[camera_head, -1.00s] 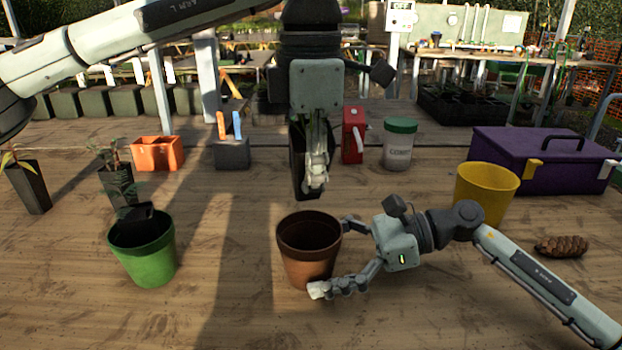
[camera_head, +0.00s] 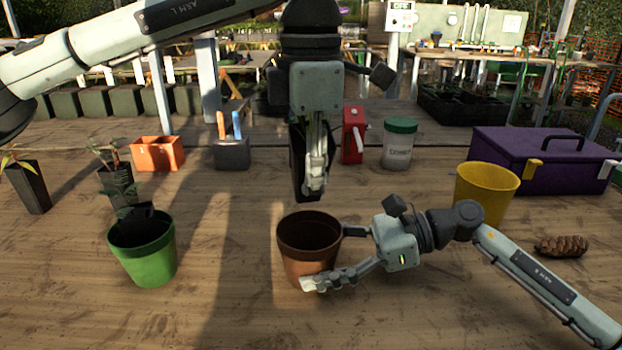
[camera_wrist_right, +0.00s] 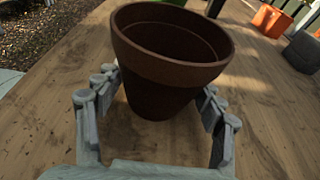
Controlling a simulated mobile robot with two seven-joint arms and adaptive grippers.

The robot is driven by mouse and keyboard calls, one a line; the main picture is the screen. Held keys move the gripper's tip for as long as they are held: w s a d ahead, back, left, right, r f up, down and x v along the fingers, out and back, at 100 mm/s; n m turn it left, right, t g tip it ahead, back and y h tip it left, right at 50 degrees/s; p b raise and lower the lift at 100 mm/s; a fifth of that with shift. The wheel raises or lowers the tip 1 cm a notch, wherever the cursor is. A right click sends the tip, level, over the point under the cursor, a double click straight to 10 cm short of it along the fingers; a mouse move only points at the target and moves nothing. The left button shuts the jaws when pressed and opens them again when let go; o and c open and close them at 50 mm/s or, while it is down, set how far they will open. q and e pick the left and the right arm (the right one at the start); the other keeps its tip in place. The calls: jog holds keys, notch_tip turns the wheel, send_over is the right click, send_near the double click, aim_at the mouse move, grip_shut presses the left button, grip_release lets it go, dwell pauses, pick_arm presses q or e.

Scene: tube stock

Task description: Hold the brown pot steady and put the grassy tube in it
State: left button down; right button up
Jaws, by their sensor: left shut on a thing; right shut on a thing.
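The brown pot (camera_head: 308,238) stands upright and empty on the table; it also fills the middle of the right wrist view (camera_wrist_right: 165,75). My right gripper (camera_head: 325,262) is shut on it, with one finger on its near side and one behind it. My left gripper (camera_head: 314,185) hangs pointing down above the back of the pot, shut on a dark square tube (camera_head: 298,175). The tube hangs upright, apart from the pot. The gripper covers the tube's upper part, so I cannot see what grows in it.
A green pot (camera_head: 150,262) holding a dark tube stands at the left. Two dark tubes with plants, one of them (camera_head: 30,188) at far left, stand behind it. A yellow pot (camera_head: 487,190), a purple toolbox (camera_head: 545,165) and a pine cone (camera_head: 561,246) are at the right.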

aim_at(297, 131)
pick_arm(q)
jog(key=shift+f, duration=2.5)
jog(key=c, duration=0.5)
grip_release()
jog(key=shift+w+f, duration=0.1)
notch_tip(297, 131, up, 12)
jog(key=shift+r, duration=0.1)
pick_arm(e)
jog(key=o, duration=1)
jog(key=shift+c, duration=0.2)
